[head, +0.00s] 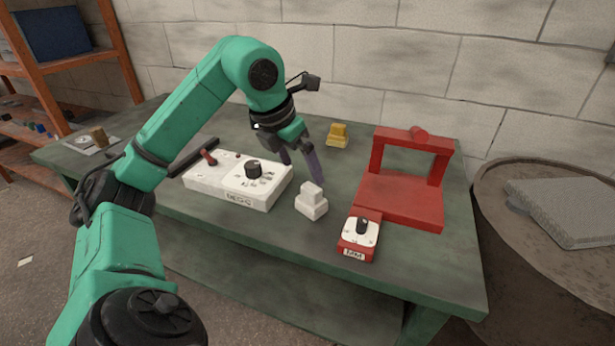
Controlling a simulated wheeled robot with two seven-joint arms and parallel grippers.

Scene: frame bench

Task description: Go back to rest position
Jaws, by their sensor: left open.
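My left gripper (301,163) is at the end of my green left arm, which reaches in from the left over the bench. Its fingers point down and are apart, with nothing seen between them. It is just behind and above a white stepped block (311,203) and to the right of a white control box (228,183) with a black knob and a red lever. I cannot tell if the fingers touch anything. My right gripper is not in view.
The green bench (245,237) also bears a red frame (398,203), a small red-and-white knob box (358,238) and a yellow block (338,136). A round table (545,245) with a grey slab stands at right. A shelf (45,75) stands at left.

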